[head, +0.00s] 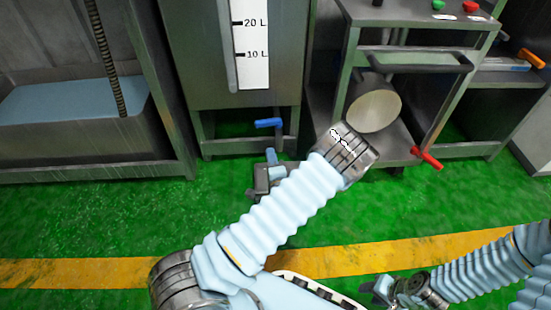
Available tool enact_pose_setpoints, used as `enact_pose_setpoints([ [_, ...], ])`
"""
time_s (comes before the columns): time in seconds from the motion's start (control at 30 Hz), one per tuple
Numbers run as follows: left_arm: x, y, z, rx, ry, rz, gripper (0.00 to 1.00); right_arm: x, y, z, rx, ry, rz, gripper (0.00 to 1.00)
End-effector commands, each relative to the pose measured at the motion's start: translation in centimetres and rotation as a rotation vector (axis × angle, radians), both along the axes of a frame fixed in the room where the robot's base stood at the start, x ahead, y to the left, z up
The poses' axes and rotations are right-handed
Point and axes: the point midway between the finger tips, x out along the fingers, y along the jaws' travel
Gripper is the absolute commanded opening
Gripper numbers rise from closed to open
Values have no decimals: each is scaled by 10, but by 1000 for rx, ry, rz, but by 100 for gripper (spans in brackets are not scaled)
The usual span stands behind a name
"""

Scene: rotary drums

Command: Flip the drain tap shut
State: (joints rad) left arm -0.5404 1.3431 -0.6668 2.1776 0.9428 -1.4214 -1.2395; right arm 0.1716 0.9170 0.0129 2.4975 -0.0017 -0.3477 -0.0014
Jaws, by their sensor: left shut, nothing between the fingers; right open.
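The drain tap has a blue lever (268,123) below the front of the steel tank with the level scale. The lever lies roughly level and points left from its grey stem (280,138). My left gripper (259,183) is shut and empty, below the tap in the picture and apart from the lever. My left forearm hides part of this gripper and the floor behind it. My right gripper (372,289) is open and empty at the lower right, far from the tap.
The tank (200,85) stands above the tap, with its white litre scale (252,40). At right is a steel frame with a drum (373,107) and a red lever (426,157). An orange handle (532,58) is farther right. Green floor (120,215) lies open at left.

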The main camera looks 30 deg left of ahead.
Motion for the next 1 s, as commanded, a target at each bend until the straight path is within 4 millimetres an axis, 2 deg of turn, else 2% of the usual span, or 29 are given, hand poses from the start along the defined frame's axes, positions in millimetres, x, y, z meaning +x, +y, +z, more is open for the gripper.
enact_pose_setpoints([
  [0.3, 53, 45, -2, -4, -2, 2, 0, 0, -1, -10, -1, -1, -2, 43],
  [0.5, 77, 65, -2, -5, -2, 2, 0, 1, -1, -15, -1, -3, -3, 43],
  [0.7, 87, 73, -1, -5, 1, 1, 0, 1, -1, -17, -1, -3, -3, 43],
  [1.0, 88, 74, -1, -5, 1, 0, 0, 1, -1, -17, -1, -3, -3, 43],
])
